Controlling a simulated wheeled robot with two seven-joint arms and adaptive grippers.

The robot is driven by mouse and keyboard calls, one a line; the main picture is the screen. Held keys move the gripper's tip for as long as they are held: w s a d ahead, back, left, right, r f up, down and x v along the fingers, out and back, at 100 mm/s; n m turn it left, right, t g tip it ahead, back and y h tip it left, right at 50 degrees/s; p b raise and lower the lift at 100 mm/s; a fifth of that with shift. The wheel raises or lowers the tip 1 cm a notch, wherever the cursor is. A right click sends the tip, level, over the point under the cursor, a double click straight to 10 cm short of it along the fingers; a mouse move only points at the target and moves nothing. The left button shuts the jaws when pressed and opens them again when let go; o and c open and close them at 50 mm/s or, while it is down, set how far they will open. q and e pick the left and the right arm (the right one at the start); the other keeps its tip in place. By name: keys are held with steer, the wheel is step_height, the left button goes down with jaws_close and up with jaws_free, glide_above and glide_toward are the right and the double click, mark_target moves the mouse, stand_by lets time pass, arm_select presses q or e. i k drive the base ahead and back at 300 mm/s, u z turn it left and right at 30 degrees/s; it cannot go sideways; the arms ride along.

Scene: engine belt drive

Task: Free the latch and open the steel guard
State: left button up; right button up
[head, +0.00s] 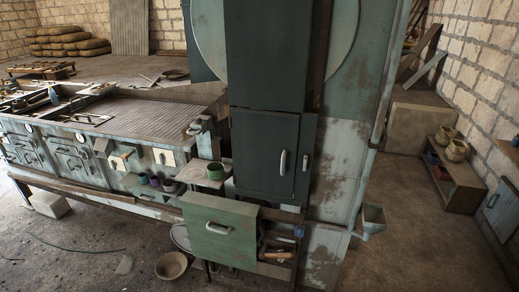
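A dark steel door (262,152) is set in the lower part of a tall dark housing (265,55) in the head view. It looks shut and flush with its frame. A pale upright handle (283,162) sits near its right side. A second small pale upright fitting (304,162) is just right of the door's edge. I cannot tell whether that fitting is the latch, or whether this door is the guard. No belt shows. Neither of my grippers is in view.
A green drawer front (218,229) juts out below, beside an open compartment (277,247) of tools. A long workbench (130,115) runs left. The floor at right (410,235) is mostly clear.

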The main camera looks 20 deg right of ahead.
mark_target(265, 143)
steer(key=u, duration=0.15)
steer(key=i, duration=0.95)
steer(key=z, duration=0.7)
